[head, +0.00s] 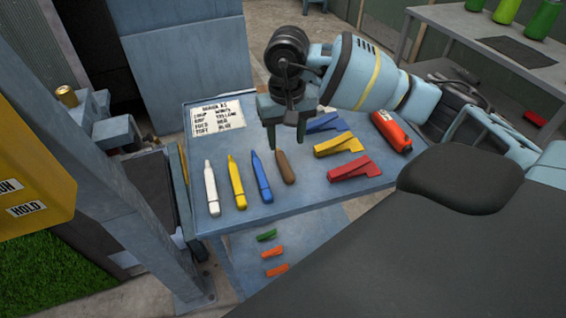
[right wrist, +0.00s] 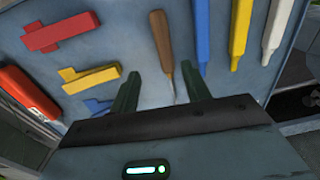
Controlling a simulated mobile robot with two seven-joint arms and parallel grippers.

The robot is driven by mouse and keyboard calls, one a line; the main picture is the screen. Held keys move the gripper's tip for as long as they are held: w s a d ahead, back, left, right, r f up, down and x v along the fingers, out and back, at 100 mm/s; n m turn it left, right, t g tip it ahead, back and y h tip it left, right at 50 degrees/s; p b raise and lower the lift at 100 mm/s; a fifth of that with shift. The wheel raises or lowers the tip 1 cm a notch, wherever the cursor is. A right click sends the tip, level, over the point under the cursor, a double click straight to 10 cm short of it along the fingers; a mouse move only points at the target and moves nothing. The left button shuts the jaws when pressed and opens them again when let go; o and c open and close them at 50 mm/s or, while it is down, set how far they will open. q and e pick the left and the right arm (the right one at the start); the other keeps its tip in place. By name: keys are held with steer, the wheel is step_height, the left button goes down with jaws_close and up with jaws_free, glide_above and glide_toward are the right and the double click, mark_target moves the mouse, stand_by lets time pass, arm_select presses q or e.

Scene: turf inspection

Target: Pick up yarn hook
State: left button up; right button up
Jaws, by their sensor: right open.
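The yarn hook appears to be the tool with a brown wooden handle (head: 284,167) lying on the blue-grey table (head: 330,196), to the right of a row of coloured pens. In the right wrist view its handle (right wrist: 162,38) points away and its thin metal shaft runs back between my fingers in the picture. My right gripper (head: 286,140) is open, pointing down just above the hook's shaft end. It hides that end in the head view. In the right wrist view the fingers (right wrist: 160,70) straddle the shaft with nothing held. My left gripper is not in view.
White (head: 212,188), yellow (head: 236,182) and blue (head: 261,178) pens lie left of the hook. Blue (head: 328,122), yellow (head: 340,144) and red (head: 354,168) gauges and a red tool (head: 392,131) lie right. A printed card (head: 216,117) lies behind.

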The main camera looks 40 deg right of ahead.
mark_target(283, 161)
steer(key=shift+f, duration=0.5)
steer(key=shift+a+f, duration=0.2)
steer(key=shift+f, duration=0.25)
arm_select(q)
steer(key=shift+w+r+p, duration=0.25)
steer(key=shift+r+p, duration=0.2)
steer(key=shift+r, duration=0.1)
arm_select(e)
steer(key=shift+a+f, duration=0.15)
steer(key=shift+f, duration=0.95)
steer(key=shift+a+f, duration=0.1)
steer(key=shift+f, duration=0.95)
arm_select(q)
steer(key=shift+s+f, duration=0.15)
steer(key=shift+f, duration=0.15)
arm_select(e)
steer(key=shift+f, duration=0.25)
jaws_close()
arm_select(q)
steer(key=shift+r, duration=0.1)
arm_select(e)
steer(key=shift+r, duration=0.1)
